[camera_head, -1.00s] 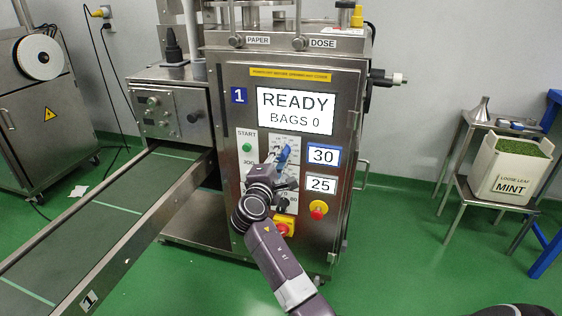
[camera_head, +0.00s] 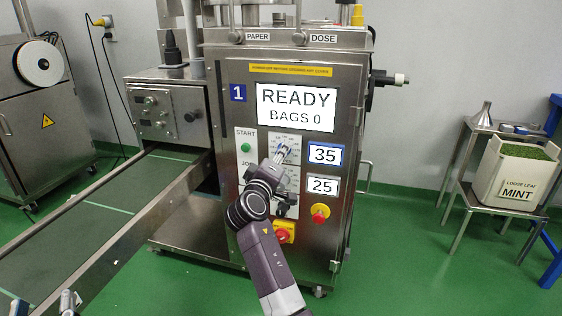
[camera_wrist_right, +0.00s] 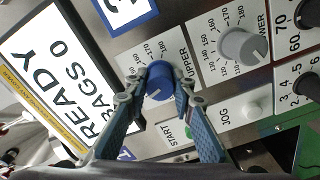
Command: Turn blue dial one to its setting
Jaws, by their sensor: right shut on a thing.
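Machine 1 (camera_head: 228,180) stands ahead, with a dial panel below its READY screen. My right gripper (camera_head: 281,158) is at the upper dial. In the right wrist view the blue dial (camera_wrist_right: 159,77), beside the word UPPER, sits between the two fingertips of my right gripper (camera_wrist_right: 155,95), which are shut on it. The dial's pointer setting is hard to read. The blue-framed display (camera_head: 325,155) reads 35. My left gripper (camera_head: 44,304) shows only as two separate fingertips at the bottom left edge, apart and with nothing seen between them.
A grey dial (camera_wrist_right: 238,46) marked LOWER sits beside the blue one. A lower display (camera_head: 322,186) reads 25. A red stop knob (camera_head: 320,213) and red switch (camera_head: 283,232) are below. A conveyor (camera_head: 85,208) runs at the left. A mint bin (camera_head: 515,175) stands at the right.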

